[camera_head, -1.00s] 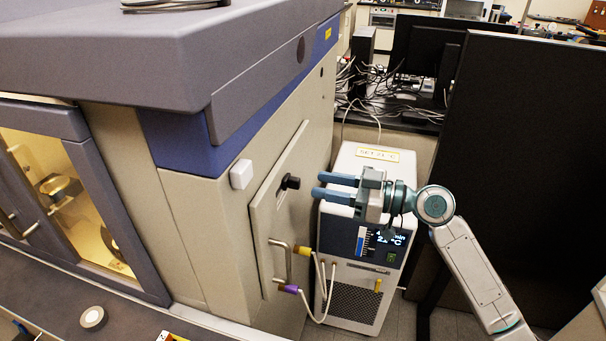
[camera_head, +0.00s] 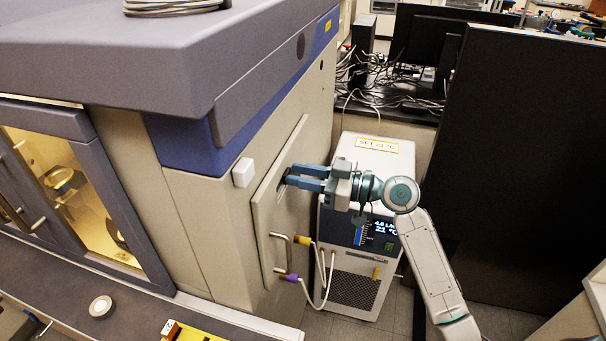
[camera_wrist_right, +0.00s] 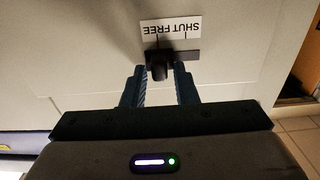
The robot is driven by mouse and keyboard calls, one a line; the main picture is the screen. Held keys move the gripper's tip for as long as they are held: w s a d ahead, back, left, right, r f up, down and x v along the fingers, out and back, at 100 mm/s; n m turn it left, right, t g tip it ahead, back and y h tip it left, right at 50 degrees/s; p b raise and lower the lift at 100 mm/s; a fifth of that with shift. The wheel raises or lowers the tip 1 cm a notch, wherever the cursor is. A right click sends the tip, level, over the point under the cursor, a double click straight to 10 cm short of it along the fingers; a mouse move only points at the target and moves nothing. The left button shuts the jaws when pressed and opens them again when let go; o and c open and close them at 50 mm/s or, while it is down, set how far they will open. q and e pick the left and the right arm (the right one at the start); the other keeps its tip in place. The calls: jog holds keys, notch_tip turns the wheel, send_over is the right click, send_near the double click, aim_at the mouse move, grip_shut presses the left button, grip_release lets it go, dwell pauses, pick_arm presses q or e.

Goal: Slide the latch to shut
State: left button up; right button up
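The latch is a black knob (camera_wrist_right: 159,68) on the beige side panel (camera_head: 270,208) of the large instrument. In the right wrist view, a dark slot (camera_wrist_right: 188,54) shows to the right of the knob. A white label (camera_wrist_right: 171,28) reading SHUT and FREE appears upside down beside it. My right gripper (camera_wrist_right: 160,76) is open, with one blue finger on each side of the knob and gaps visible. In the head view, the right gripper (camera_head: 291,177) reaches the panel from the right, and its fingertips mostly hide the knob. My left gripper is not in view.
A bent metal handle (camera_head: 283,253) and hoses with yellow and purple fittings lie below on the panel. A white chiller (camera_head: 376,160) stands behind my right arm. A black partition (camera_head: 520,150) is at the right. A small white box (camera_head: 243,172) sits left of the panel.

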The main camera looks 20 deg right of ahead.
grip_shut()
jog(key=shift+s+a+b, duration=0.3)
jog(key=shift+s+a, duration=0.2)
jog(key=shift+s, duration=0.2)
jog(key=shift+s+a+b, duration=0.3)
jog(key=shift+s+a, duration=0.15)
jog(key=shift+s, duration=0.25)
jog(key=shift+d+f, duration=0.1)
jog(key=shift+f, duration=0.05)
grip_release()
jog(key=o, duration=0.3)
jog(key=shift+o, duration=0.2)
jog(key=shift+s, duration=0.1)
